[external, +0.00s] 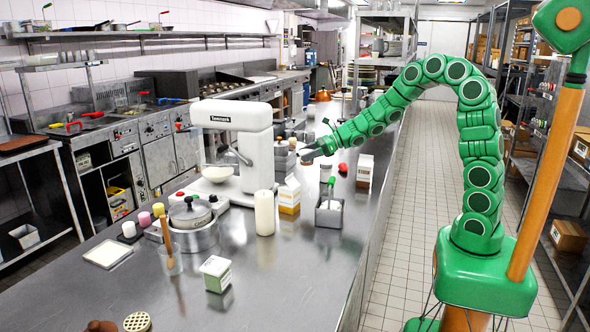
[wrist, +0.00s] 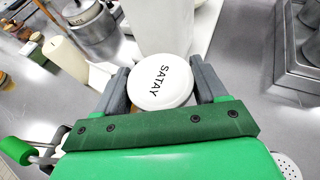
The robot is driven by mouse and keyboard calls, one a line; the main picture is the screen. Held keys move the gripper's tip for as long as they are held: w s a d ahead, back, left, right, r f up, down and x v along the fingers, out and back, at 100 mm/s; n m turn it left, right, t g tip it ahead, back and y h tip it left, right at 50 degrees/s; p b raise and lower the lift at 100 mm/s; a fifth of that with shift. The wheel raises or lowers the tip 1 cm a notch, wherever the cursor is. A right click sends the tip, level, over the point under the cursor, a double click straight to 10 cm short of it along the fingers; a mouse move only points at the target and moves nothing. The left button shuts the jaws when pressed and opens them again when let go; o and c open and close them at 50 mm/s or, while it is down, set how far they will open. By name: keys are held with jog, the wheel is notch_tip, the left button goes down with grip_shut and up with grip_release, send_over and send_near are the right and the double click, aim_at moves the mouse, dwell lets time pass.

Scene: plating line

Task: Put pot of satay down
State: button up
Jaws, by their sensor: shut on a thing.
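The pot of satay (wrist: 160,88) shows in the wrist view as a round white lid with the black word SATAY. It sits between the two grey fingers of my gripper (wrist: 162,76), which are shut on its sides. Its body is hidden under the lid. In the external view my gripper (external: 306,156) is over the counter, just right of the white stand mixer (external: 252,142). I cannot pick out the pot there, and I cannot tell whether it touches the counter (external: 262,292).
A milk carton (external: 289,196), a cream cylinder (external: 264,214) and a metal caddy (external: 328,212) stand near my gripper. Grey metal canisters (wrist: 292,62) are close on the right in the wrist view. A lidded pan (external: 190,226) is further left. The counter's front is partly clear.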

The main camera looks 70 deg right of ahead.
jog(key=s+a+f+n+g+y, duration=0.2)
jog(key=s+f, duration=0.1)
jog(key=s, duration=0.5)
jog(key=s+a+f+n+g+y, duration=0.1)
jog(key=s+a+f+n+y, duration=0.1)
jog(key=s, duration=0.6)
jog(key=shift+d+f, duration=0.1)
jog(key=shift+f, duration=4.05)
jog(key=shift+s, duration=0.1)
jog(key=o, duration=1.3)
jog(key=shift+f, duration=0.1)
